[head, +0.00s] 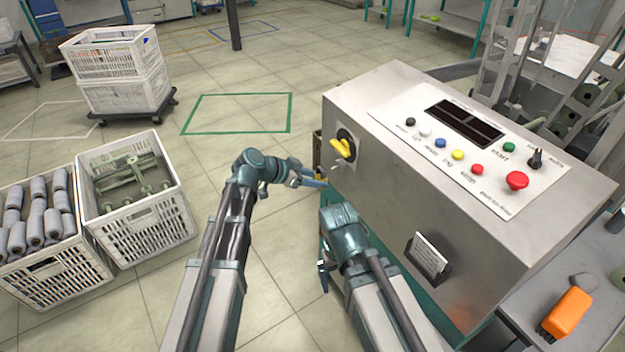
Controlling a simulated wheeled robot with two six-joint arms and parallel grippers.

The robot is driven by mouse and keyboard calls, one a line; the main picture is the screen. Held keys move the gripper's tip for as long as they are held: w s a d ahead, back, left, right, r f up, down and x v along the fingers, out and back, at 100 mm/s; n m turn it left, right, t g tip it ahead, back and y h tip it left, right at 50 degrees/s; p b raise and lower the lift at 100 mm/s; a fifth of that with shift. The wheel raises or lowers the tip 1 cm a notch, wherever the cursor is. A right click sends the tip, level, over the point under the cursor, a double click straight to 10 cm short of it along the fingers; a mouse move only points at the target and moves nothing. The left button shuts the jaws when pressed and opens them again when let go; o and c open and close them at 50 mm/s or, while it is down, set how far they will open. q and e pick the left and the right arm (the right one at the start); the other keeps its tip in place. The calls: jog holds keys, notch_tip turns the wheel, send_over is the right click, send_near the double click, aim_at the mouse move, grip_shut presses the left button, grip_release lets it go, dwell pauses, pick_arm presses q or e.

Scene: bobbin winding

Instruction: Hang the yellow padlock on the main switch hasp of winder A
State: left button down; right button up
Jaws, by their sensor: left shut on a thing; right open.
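The grey control cabinet (375,190) stands at the right of centre. On its left face is the main switch, a yellow handle (343,148) on a black round plate. A small metal piece (335,168), perhaps the hasp, sits just below it. My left gripper (322,184) is shut close to this face, below and left of the switch. It holds something small that I cannot make out clearly, seemingly the yellow padlock. I cannot tell whether it touches the hasp. My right gripper (323,272) is open, lower down beside the cabinet, and appears empty.
The cabinet top carries coloured buttons, a dark display (465,124) and a red stop button (517,181). A document holder (428,256) sticks out from its front. Bobbin crates (140,237) stand at left, stacked crates (118,68) behind. The middle floor is clear.

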pick_arm(q)
jog(key=shift+w+d, duration=0.55)
jog(key=shift+d, duration=0.3)
jog(key=shift+w+d, duration=0.15)
jog(key=shift+d, duration=0.15)
jog(key=shift+w+d, duration=0.25)
jog(key=shift+d, duration=0.1)
jog(key=shift+w+d, duration=0.3)
jog(key=shift+d, duration=0.25)
dwell(0.4)
jog(key=shift+f+b, duration=0.45)
jog(key=shift+f, duration=0.05)
dwell(0.5)
jog(key=shift+c, duration=1.1)
grip_release()
